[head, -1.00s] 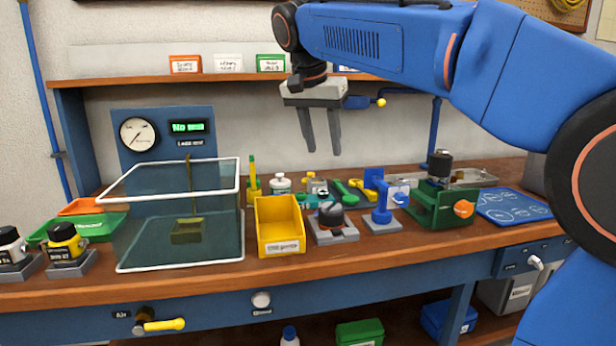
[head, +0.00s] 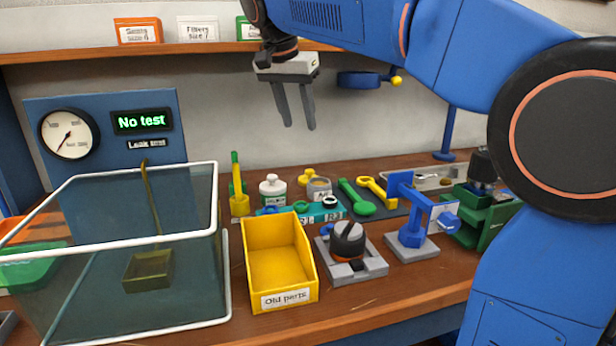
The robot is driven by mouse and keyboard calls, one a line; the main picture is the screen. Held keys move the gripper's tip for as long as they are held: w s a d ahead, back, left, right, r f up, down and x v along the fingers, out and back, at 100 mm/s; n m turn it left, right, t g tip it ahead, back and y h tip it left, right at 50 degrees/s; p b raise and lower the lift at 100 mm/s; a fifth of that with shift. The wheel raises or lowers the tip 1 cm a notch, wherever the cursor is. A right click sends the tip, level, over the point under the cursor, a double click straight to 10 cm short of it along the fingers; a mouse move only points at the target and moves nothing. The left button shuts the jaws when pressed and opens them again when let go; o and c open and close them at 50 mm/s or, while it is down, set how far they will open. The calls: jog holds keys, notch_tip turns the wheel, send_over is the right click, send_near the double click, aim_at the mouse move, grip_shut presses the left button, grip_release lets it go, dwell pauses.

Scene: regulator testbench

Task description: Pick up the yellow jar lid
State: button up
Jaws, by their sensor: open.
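A small yellow lid-like piece (head: 307,176) shows at the back of the bench, just behind and left of a small labelled jar (head: 319,189). It looks like the jar lid, but it is too small to make out fully. My gripper (head: 299,126) is open and empty. It points down with its fingers apart, high above the back of the bench and over the area of the jar and the yellow piece. It touches nothing.
A white bottle (head: 272,189) stands left of the jar, and a green spoon-like tool (head: 357,198) lies right. In front are a yellow bin (head: 279,267), a grey fixture (head: 351,262) and a blue stand (head: 411,238). A glass tank (head: 190,212) is at left.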

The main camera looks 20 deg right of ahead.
send_over(310, 170)
jog(key=s+a, duration=0.2)
notch_tip(310, 170, down, 9)
jog(key=shift+d+f, duration=0.1)
jog(key=shift+x, duration=2.65)
jog(key=shift+s+f, duration=0.1)
jog(key=shift+s, duration=0.05)
grip_shut()
